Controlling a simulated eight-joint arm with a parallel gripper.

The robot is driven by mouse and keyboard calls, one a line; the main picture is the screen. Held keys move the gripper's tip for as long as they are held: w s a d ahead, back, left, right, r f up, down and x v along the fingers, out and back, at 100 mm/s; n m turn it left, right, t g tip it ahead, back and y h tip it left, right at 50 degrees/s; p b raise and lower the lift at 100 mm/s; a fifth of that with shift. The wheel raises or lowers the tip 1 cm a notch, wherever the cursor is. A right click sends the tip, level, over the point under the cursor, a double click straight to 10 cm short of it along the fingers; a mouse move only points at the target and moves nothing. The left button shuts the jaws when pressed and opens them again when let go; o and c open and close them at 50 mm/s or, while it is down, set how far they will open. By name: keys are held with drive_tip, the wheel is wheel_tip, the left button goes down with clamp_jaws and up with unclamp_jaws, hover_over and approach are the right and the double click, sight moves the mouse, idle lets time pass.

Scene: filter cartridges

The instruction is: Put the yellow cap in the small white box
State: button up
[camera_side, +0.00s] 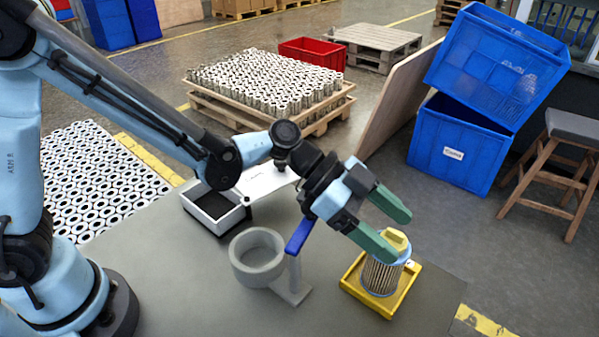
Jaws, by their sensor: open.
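The yellow cap (397,242) sits on top of a pleated filter cartridge (381,276). The cartridge stands upright in a yellow tray (410,284) near the right end of the grey table. My gripper (392,230) is open, with its green fingers angled down to the right. One finger is at the left of the cap and the other is above and to its right. I cannot tell whether a finger touches the cap.
A grey ring-shaped holder (257,257) and a stand with a blue top (299,236) stand between the box and the tray. The table's front left (215,300) is clear.

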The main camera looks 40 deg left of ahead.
drive_tip(key=c, duration=1.2)
drive_tip(key=shift+r, duration=0.15)
